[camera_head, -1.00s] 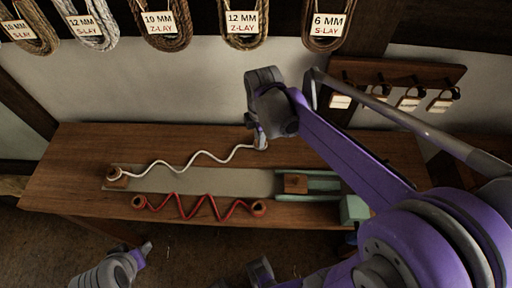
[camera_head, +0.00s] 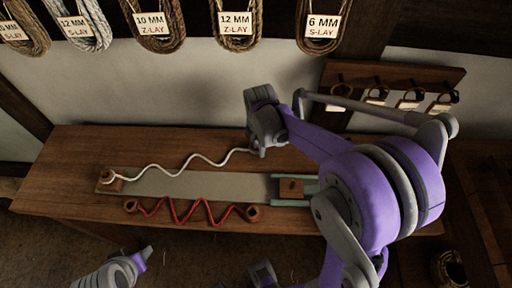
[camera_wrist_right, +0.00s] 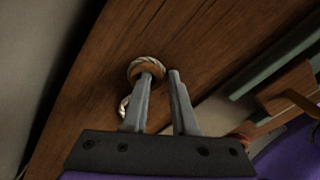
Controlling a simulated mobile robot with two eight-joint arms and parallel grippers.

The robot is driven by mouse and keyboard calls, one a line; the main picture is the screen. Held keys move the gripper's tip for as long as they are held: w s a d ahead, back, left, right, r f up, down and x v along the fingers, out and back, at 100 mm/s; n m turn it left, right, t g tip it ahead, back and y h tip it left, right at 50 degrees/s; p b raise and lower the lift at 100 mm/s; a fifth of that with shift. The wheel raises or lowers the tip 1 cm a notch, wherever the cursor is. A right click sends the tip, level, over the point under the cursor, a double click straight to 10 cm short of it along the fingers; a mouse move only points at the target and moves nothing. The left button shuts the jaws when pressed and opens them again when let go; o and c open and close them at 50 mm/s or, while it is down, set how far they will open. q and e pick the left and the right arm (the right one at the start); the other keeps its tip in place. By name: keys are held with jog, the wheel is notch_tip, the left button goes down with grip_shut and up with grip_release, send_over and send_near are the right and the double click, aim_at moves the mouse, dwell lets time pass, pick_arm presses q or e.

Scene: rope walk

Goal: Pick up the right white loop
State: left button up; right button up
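A white rope (camera_head: 203,158) runs in waves across the wooden bench. Its left loop (camera_head: 107,175) sits around a wooden peg block. Its right end is mostly hidden behind my right gripper (camera_head: 258,152) in the head view. In the right wrist view the right white loop (camera_wrist_right: 134,64) lies on the bench with a brown ring-shaped part at it. My right gripper (camera_wrist_right: 162,73) has its fingers apart, the left fingertip over the loop and the right one just beside it. Contact cannot be told. Part of my left arm shows at the bottom left; its fingers are unclear.
A red rope (camera_head: 190,210) zigzags between two wooden pieces along the bench front. A grey strip (camera_head: 190,186) leads to a green-railed slide with a wooden block (camera_head: 291,188). Rope coils hang on the wall, and a rack of tagged hooks (camera_head: 395,75) is at right.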

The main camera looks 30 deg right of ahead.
grip_shut()
jog(key=shift+r, duration=0.15)
jog(key=shift+s+a+r, duration=0.1)
jog(key=shift+s+r, duration=0.05)
jog(key=shift+r, duration=0.4)
notch_tip(320, 180, up, 6)
jog(key=shift+f, duration=0.1)
jog(key=s+a, duration=0.3)
jog(key=s, duration=0.2)
jog(key=s+a, duration=0.3)
jog(key=s, duration=0.2)
jog(key=s+a, duration=0.3)
jog(key=s, duration=0.3)
jog(key=shift+a, duration=0.4)
jog(key=shift+s+a+p, duration=0.25)
jog(key=shift+s+p, duration=0.1)
